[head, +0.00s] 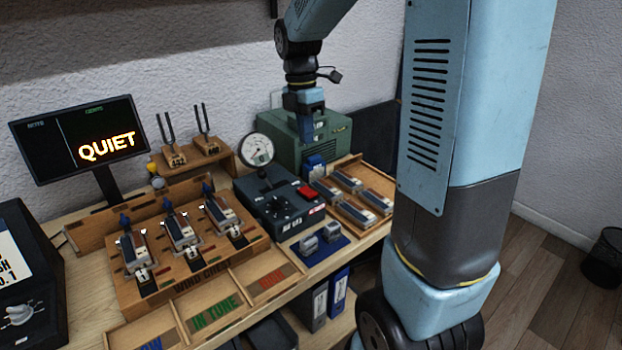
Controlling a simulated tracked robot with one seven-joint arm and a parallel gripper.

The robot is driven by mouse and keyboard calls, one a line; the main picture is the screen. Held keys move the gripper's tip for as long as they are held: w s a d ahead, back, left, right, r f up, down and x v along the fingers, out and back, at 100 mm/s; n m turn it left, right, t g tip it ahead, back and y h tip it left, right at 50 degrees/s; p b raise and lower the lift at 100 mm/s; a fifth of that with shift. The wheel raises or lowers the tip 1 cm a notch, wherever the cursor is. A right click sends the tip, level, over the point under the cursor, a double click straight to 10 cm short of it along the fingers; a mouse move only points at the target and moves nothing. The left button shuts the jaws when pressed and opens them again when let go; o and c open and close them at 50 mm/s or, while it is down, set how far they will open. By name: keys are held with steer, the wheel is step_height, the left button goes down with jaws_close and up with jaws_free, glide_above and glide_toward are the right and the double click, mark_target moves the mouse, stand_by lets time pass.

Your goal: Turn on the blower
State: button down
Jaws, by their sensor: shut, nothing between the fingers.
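A green box-shaped machine (340,136), which looks like the blower, stands at the back of the bench against the wall. My gripper (307,138) points down at the upper left part of its front, with its fingers shut and empty. I cannot tell whether the fingertips touch the machine. The gripper and wrist hide part of its top and front. A small blue part (315,163) shows low at its front. No switch can be made out clearly.
A dark control box (283,200) with a red button and round gauge (257,149) stands in front. Several reed blocks lie in a wooden tray (383,187). Left are a wooden wind chest (190,265), two tuning forks (185,140) and a screen (80,138) reading QUIET.

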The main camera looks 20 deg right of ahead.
mark_target(311, 192)
steer(key=f, duration=0.4)
steer(key=s+f, duration=0.1)
steer(key=f, duration=0.9)
steer(key=shift+s+d, duration=0.25)
steer(key=shift+s, duration=0.1)
steer(key=shift+f, duration=0.1)
steer(key=shift+w+a+r, duration=0.2)
steer(key=shift+w+r, duration=0.05)
steer(key=shift+w, duration=0.45)
step_height(311, 192, up, 14)
steer(key=w, duration=0.1)
steer(key=shift+w+a, duration=0.3)
steer(key=shift+w, duration=0.05)
